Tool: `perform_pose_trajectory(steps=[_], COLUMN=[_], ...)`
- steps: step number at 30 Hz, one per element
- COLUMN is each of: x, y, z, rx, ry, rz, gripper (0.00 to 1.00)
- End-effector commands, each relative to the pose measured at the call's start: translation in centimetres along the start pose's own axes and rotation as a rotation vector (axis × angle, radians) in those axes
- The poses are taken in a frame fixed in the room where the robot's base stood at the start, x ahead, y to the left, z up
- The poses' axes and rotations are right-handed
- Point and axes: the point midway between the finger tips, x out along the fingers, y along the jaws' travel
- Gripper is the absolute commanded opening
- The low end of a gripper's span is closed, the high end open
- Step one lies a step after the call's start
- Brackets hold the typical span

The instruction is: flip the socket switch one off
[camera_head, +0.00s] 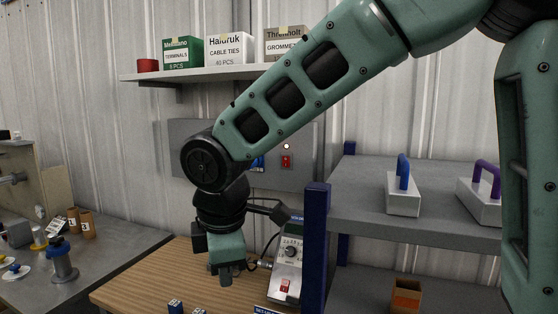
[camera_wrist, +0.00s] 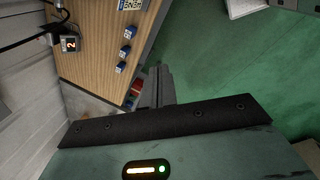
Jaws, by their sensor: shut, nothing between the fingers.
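My gripper (camera_head: 225,278) is shut and empty, pointing down in front of the workbench in the head view. Its closed fingers also show in the wrist view (camera_wrist: 158,88). A grey wall panel (camera_head: 305,178) behind my arm carries a red switch (camera_head: 286,161) with a lit lamp (camera_head: 286,146) above it. Part of the panel, with a blue item (camera_head: 258,164), is hidden behind my arm. No label "one" is readable, so I cannot tell which switch is socket switch one. My gripper is well below and apart from the panel.
A grey device (camera_head: 290,250) with a dial and red switch stands on the wooden bench (camera_head: 150,283), right of my gripper. A dark blue post (camera_head: 315,240) and grey shelf (camera_head: 440,218) stand farther right. Small blue blocks (camera_wrist: 126,49) and a box marked 2 (camera_wrist: 69,43) lie on the bench.

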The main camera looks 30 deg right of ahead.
Motion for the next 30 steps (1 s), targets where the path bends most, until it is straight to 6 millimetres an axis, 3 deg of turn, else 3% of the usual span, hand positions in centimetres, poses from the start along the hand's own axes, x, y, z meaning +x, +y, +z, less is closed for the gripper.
perform_pose_trajectory(steps=[5, 9, 12, 15, 21, 30], x=[-0.6, -2.0, -3.6, -5.2, -7.8, -8.4], y=[8.4, 17.0, 22.2, 26.2, 30.4, 31.2], z=[1.6, 5.0, 8.1, 10.9, 14.6, 15.4], rx=[-0.229, -0.473, -0.624, -0.745, -0.88, -0.911], ry=[-0.085, -0.247, -0.388, -0.523, -0.7, -0.74], rz=[0.113, 0.204, 0.236, 0.24, 0.213, 0.2], gripper=[0.0, 0.0, 0.0, 0.0, 0.0, 0.0])
